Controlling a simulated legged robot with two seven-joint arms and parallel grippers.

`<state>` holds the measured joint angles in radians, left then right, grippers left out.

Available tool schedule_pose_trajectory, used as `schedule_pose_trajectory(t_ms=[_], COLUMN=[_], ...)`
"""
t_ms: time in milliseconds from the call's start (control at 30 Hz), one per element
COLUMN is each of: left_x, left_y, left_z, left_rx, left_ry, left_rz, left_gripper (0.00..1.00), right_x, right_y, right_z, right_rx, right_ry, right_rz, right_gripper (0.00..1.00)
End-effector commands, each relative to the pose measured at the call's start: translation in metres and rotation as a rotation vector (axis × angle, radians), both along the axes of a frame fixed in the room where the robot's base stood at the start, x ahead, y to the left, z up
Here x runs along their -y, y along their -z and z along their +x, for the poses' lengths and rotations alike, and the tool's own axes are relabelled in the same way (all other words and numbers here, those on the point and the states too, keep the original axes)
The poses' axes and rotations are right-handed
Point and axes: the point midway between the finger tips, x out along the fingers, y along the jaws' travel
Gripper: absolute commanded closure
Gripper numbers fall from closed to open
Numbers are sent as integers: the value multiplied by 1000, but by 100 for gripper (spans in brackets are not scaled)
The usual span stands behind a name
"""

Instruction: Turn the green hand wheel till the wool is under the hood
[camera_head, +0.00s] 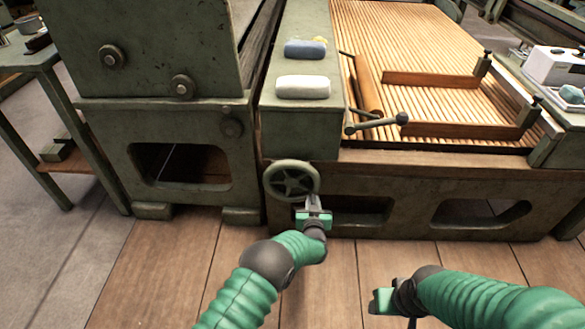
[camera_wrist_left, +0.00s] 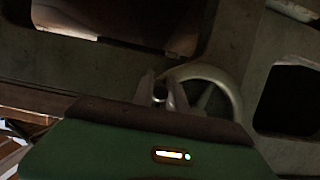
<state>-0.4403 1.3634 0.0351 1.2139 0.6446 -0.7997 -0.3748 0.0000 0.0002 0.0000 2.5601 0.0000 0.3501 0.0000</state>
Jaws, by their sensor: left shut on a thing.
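The green hand wheel (camera_head: 291,181) is on the front of the machine's frame, below the end of the green side beam. My left gripper (camera_head: 314,203) is at the wheel's lower right and shut on its handle. The wheel (camera_wrist_left: 236,95) and the fingers of my left gripper (camera_wrist_left: 163,92) also show in the left wrist view, where the exact contact is dark. My right gripper (camera_head: 384,300) is low in the head view, apart from the machine; its fingers do not show clearly. The slatted lattice apron (camera_head: 400,45) is at the upper right. I cannot make out wool or hood for certain.
A white block (camera_head: 302,87) and a blue-grey block (camera_head: 305,49) lie on the side beam. A ball-ended lever (camera_head: 376,124) juts out above the frame. A green housing (camera_head: 145,50) stands at left, beside a small table (camera_head: 50,60). The wooden floor (camera_head: 160,270) in front is clear.

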Motion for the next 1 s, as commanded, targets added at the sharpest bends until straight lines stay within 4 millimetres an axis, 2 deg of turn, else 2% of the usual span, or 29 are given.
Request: schedule_pose_trajectory(t_ms=[267, 500, 833, 967, 1000], left_x=[-1, -25, -29, -45, -42], left_y=[1, 24, 23, 28, 27], left_z=[0, 0, 1, 1, 2], left_rx=[1, 2, 7, 7, 9], left_ry=[1, -3, -3, -5, -3], left_rz=[0, 1, 0, 2, 0], left_gripper=[100, 100, 100, 100, 77], right_x=[0, 0, 0, 0, 0], right_y=[0, 10, 9, 8, 8], right_z=[0, 0, 0, 0, 0], right_rx=[1, 0, 0, 0, 0], right_ry=[0, 0, 0, 0, 0], right_rz=[0, 0, 0, 0, 0], right_gripper=[45, 45, 45, 45, 45])
